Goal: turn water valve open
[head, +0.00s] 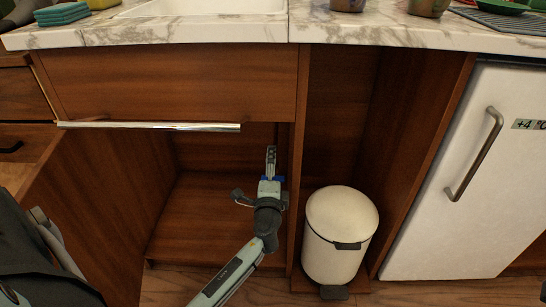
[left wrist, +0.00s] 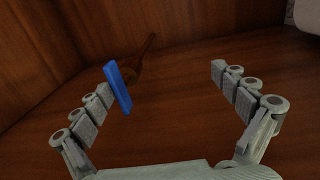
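The water valve has a flat blue handle (left wrist: 118,88) on a brown metal pipe stub (left wrist: 140,62) inside the open cabinet under the sink. In the head view a bit of the blue handle (head: 281,179) shows beside my left gripper (head: 270,160), which reaches into the cabinet. In the left wrist view my left gripper (left wrist: 163,79) is open, its fingers wide apart. The handle is right at the left fingertip, and I cannot tell whether they touch. The right finger is well clear of it. My right gripper is not in view.
The cabinet door (head: 100,200) stands open at the left, with a long metal handle bar (head: 150,126). The cabinet's right side panel (head: 299,150) is close to my left gripper. A white pedal bin (head: 338,235) and a white fridge (head: 470,180) stand to the right.

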